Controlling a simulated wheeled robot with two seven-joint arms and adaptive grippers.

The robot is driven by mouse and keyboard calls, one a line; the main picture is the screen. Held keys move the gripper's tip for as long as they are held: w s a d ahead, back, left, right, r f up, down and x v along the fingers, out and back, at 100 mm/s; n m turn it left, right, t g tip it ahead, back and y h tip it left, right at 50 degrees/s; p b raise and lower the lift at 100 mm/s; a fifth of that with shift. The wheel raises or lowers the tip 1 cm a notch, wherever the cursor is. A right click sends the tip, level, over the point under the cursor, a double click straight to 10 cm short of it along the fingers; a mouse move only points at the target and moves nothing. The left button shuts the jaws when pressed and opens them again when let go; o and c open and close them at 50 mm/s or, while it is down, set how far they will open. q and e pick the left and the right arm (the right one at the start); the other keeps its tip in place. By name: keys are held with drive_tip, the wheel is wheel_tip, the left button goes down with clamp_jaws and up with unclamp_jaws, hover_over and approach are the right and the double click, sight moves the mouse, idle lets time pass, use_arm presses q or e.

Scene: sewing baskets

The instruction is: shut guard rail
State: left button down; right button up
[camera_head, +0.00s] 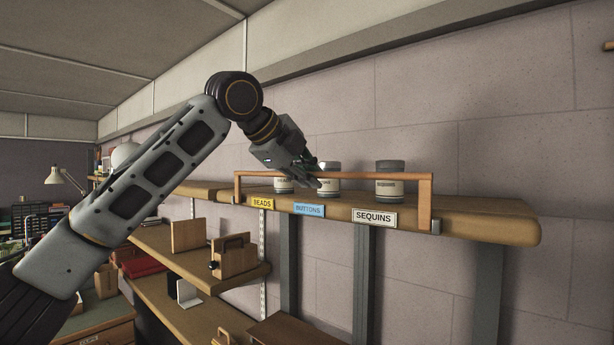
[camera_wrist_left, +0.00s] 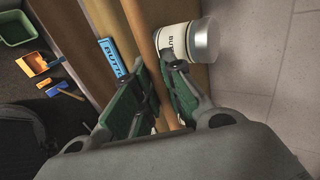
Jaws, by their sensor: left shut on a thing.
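The guard rail (camera_head: 370,176) is an orange-brown wooden bar with a post at each end. It stands upright along the front edge of the shelf (camera_head: 480,222), in front of three jars. My left gripper (camera_head: 314,178) reaches it near its middle, by the buttons jar (camera_head: 329,179). In the left wrist view the rail (camera_wrist_left: 146,38) runs between the green-padded fingers of my left gripper (camera_wrist_left: 163,105), which are shut on it. The buttons jar (camera_wrist_left: 195,42) is close beside one finger. My right gripper is out of view.
The sequins jar (camera_head: 390,180) stands to the right and the beads jar (camera_head: 284,185) is partly hidden by my gripper. Yellow, blue and white labels mark the shelf edge. A lower shelf (camera_head: 190,255) holds wooden pieces. The right end of the shelf is clear.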

use_arm(q)
drive_tip(key=shift+f, duration=0.1)
drive_tip(key=c, duration=1.5)
unclamp_jaws()
drive_tip(key=shift+w+d, duration=0.1)
drive_tip(key=shift+w, duration=0.05)
drive_tip(key=v, duration=1.2)
